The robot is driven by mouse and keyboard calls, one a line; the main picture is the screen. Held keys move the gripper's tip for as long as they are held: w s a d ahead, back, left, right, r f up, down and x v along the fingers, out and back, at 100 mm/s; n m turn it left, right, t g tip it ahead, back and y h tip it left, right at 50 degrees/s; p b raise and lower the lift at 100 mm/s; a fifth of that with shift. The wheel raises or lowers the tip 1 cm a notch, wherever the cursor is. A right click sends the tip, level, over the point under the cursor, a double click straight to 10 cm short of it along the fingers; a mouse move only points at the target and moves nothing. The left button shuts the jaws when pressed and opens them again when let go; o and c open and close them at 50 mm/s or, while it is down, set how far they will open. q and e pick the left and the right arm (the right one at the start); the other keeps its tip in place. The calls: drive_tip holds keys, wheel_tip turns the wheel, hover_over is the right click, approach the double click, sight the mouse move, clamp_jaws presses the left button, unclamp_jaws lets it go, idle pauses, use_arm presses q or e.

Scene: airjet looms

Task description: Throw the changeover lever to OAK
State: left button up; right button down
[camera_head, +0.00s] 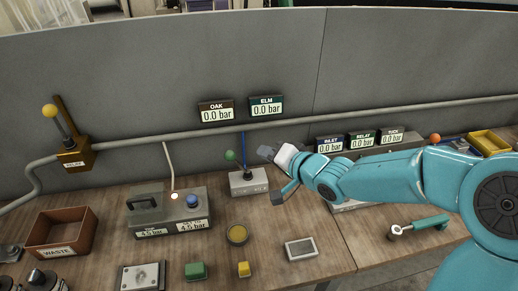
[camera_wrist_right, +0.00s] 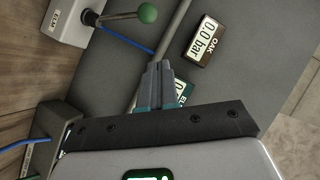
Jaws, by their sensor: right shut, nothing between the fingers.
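A lever with a green ball knob (camera_head: 230,155) stands on a small pale box (camera_head: 249,182) below the gauges, leaning left in the head view. In the right wrist view the green ball (camera_wrist_right: 147,12) and the box (camera_wrist_right: 68,20) show at the top; one box label reads ELM. The OAK gauge (camera_head: 216,111) and ELM gauge (camera_head: 266,106) both read 0.0 bar. My right gripper (camera_head: 266,152) is shut and empty, just right of the green ball and apart from it. Its closed fingers (camera_wrist_right: 158,85) partly hide the ELM gauge in the wrist view. My left gripper is not in view.
A yellow-knobbed lever (camera_head: 49,111) is on the wall at left. A grey unit with a blue knob (camera_head: 192,201) stands left of the lever box. The WASTE bin (camera_head: 62,232) is at far left. A grey pipe (camera_head: 160,138) runs along the wall behind.

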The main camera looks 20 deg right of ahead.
drive_tip(key=v, duration=0.2)
drive_tip(key=shift+s+r, duration=0.2)
drive_tip(key=shift+s, duration=0.15)
